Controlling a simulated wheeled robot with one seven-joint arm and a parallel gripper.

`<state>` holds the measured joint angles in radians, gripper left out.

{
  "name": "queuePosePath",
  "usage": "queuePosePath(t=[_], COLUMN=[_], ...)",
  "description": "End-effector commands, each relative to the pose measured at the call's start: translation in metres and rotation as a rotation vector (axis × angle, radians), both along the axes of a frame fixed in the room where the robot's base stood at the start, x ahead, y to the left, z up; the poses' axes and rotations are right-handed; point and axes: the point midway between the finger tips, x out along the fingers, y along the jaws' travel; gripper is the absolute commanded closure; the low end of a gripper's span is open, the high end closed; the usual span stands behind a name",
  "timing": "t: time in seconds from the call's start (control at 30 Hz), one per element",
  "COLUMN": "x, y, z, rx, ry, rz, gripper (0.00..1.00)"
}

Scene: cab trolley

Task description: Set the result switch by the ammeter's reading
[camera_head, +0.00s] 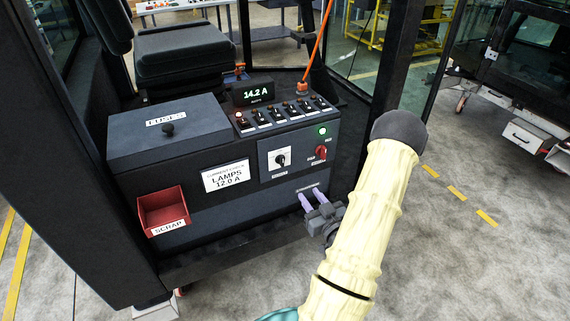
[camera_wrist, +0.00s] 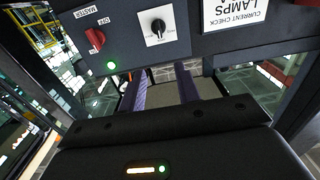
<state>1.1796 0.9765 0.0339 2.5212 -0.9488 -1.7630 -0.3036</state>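The ammeter (camera_head: 254,93) on top of the console reads 14.2 A in green digits. A white card (camera_head: 227,176) on the front reads "CURRENT CHECK LAMPS 12.0 A"; it shows upside down in the wrist view (camera_wrist: 237,14). Right of it is a black rotary knob on a white plate (camera_head: 281,159), also in the wrist view (camera_wrist: 157,26); its label is too small to read. A red knob (camera_head: 321,153) beside it is labelled MASTER in the wrist view (camera_wrist: 95,39). My gripper (camera_head: 315,196) is open and empty, its purple fingers low before the panel, below the knobs.
A green lamp (camera_head: 322,131) glows above the red knob. A row of several toggle switches (camera_head: 285,113) lines the console top. A lidded FUSES box (camera_head: 168,130) and a red SCRAP bin (camera_head: 163,209) are at the left. An orange cable rises behind. Dark cab posts flank the console.

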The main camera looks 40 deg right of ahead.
Motion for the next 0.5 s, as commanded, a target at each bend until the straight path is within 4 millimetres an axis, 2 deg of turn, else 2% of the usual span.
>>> queuePosePath(t=[0.5], x=[0.0089], y=[-0.0036], z=[-0.0052], rx=[-0.006], ry=[0.002], rz=[0.004], gripper=[0.67])
